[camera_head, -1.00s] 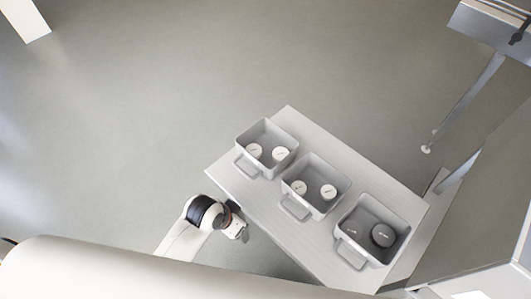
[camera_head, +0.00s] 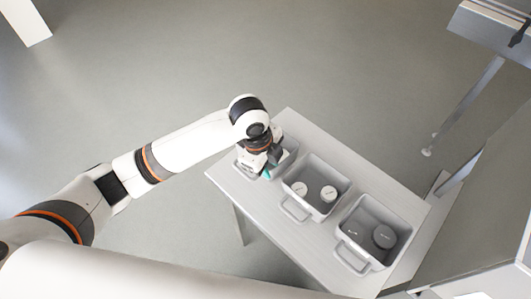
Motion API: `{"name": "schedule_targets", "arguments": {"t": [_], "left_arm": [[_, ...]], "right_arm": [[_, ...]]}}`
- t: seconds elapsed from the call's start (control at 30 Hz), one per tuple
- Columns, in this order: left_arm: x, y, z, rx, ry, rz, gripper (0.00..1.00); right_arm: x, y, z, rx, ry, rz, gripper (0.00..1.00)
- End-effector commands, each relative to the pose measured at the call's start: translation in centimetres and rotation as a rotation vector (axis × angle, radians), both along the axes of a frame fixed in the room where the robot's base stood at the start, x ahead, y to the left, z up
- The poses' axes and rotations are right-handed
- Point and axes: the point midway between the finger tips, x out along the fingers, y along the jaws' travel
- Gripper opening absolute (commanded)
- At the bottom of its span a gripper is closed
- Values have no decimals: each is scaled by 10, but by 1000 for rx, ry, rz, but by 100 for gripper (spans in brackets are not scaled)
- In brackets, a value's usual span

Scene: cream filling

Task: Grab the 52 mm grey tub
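Two dark grey tubs lie in the right-hand bin (camera_head: 399,222): a larger round one (camera_head: 384,237) and a smaller one (camera_head: 352,231) against the bin's left side. I cannot read their sizes. My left gripper (camera_head: 264,168) points down over the left-hand bin (camera_head: 246,162), well away from the dark grey tubs. Its wrist and fingers hide most of that bin and its contents. A small teal patch shows by the fingertips; I cannot tell whether they are open or hold something. My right gripper is not in view.
The middle bin (camera_head: 323,162) holds two white-lidded tubs (camera_head: 328,193). The three bins stand in a row on a pale table (camera_head: 228,180). A grey cabinet (camera_head: 470,230) stands close to the table's right end. Open floor lies beyond the table.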

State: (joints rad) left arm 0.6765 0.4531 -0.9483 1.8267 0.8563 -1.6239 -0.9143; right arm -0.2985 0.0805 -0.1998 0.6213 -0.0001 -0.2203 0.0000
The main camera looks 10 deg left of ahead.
Motion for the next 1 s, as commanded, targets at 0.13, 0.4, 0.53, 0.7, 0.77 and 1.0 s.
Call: {"name": "schedule_targets", "arguments": {"t": [0.13, 0.4, 0.53, 0.7, 0.77, 1.0], "left_arm": [[34, 31, 21, 116, -2, -137, 29], [55, 56, 33, 183, 18, -220, 29], [55, 56, 13, 183, 21, -223, 29], [56, 54, -16, 181, 18, -223, 29], [56, 54, -23, 182, 18, -222, 29], [54, 55, -41, 183, 19, -222, 29]], "right_arm": [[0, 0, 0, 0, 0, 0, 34], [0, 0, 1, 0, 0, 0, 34], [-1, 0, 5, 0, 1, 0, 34], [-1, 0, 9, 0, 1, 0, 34], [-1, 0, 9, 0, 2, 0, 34], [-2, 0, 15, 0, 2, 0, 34]]}}
